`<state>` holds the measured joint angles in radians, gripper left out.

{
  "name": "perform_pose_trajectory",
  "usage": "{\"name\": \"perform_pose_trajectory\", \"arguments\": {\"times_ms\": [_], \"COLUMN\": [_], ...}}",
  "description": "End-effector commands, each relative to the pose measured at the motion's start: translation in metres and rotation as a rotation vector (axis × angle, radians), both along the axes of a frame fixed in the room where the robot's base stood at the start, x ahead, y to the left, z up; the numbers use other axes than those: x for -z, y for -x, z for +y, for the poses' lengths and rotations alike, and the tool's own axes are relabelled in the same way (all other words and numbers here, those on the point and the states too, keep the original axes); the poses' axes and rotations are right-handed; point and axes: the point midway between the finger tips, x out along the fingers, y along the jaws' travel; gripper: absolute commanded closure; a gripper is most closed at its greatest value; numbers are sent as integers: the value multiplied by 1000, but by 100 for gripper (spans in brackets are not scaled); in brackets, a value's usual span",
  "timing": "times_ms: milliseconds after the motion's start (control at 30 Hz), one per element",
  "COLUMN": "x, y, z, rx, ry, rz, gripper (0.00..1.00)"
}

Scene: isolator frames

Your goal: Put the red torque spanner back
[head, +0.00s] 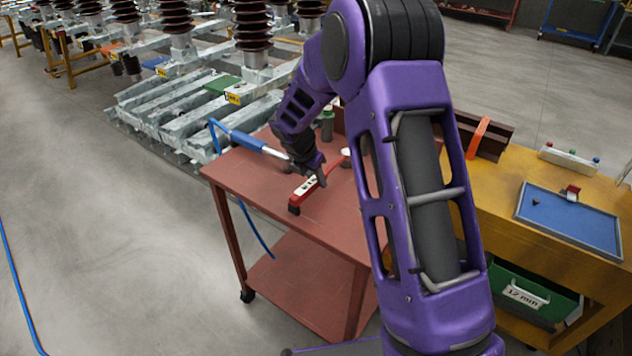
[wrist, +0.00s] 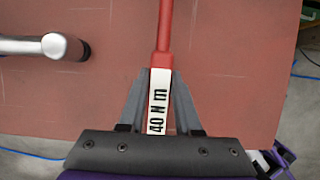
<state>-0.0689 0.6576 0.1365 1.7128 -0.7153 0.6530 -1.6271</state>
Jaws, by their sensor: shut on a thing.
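The red torque spanner (head: 301,191) is over the top of the red trolley (head: 262,186), with a black end toward the trolley's front edge. In the wrist view the spanner (wrist: 166,35) runs straight out from between my fingers, and its white label reads "40 N m". My gripper (head: 318,176) is shut on the spanner at this label; the gripper also shows in the wrist view (wrist: 160,100). I cannot tell whether the spanner touches the trolley top or is just above it. My purple arm hides part of the trolley's right side.
A silver and blue tool (head: 247,141) on a blue hose lies left of my gripper; its silver end shows in the wrist view (wrist: 45,46). A yellow bench (head: 515,205) at right carries a blue-lined tray (head: 569,219). A green bin (head: 530,291) marked "17 mm" sits below.

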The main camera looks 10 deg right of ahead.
Motion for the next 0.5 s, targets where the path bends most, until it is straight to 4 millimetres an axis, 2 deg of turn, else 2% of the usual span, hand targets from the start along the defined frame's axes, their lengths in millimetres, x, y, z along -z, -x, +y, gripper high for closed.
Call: {"name": "perform_pose_trajectory", "arguments": {"times_ms": [367, 400, 500], "x": [5, 5, 5], "y": [-1, 0, 0], "z": [0, 0, 0], "rx": [-1, 0, 0], "ry": [1, 0, 0], "rz": [-3, -1, -1], "gripper": [100, 61, 43]}}
